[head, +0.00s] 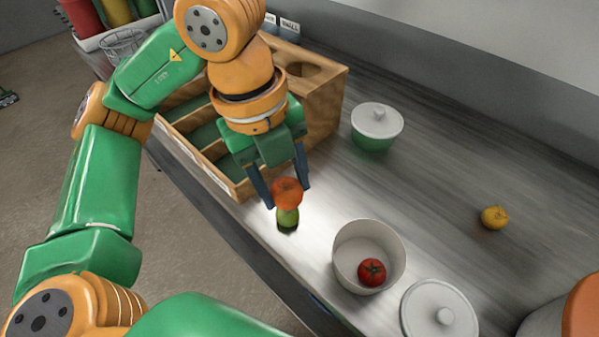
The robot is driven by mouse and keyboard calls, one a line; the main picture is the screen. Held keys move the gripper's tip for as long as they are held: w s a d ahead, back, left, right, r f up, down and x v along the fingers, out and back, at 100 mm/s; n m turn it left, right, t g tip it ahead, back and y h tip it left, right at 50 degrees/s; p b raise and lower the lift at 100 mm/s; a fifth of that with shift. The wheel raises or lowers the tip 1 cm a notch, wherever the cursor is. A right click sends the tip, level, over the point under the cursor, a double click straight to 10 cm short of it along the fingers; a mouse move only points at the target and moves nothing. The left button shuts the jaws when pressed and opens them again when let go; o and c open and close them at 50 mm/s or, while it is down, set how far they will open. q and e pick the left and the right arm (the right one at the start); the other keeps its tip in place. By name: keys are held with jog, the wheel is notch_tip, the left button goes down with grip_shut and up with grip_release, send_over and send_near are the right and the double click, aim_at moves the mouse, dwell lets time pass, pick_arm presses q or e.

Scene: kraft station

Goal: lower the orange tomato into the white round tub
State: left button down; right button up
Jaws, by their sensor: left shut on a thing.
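An orange tomato (287,191) is between the fingers of my left gripper (282,188), which is shut on it. It shows above a green round item (287,218) on the counter; I cannot tell whether the two touch. The white round tub (344,249) stands open to the right of the gripper and nearer the front. A red tomato (371,271) lies inside the tub. My right gripper is not in view.
A wooden compartment box (322,112) stands behind and left of the gripper. A green pot with a white lid (376,124) stands behind the tub. A white lidded container (440,312) is close to the tub's right. A yellow fruit (494,217) lies on open counter.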

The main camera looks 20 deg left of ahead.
pick_arm(q)
jog(key=d+r+p, duration=0.4)
jog(key=d+f+b, duration=0.5)
jog(key=d+f, duration=0.1)
jog(key=d, duration=0.1)
jog(key=shift+w+b, duration=0.35)
jog(key=shift+w, duration=0.05)
jog(key=shift+r, duration=0.1)
notch_tip(320, 180, down, 6)
jog(key=b, duration=0.6)
jog(key=shift+r, duration=0.2)
dwell(0.5)
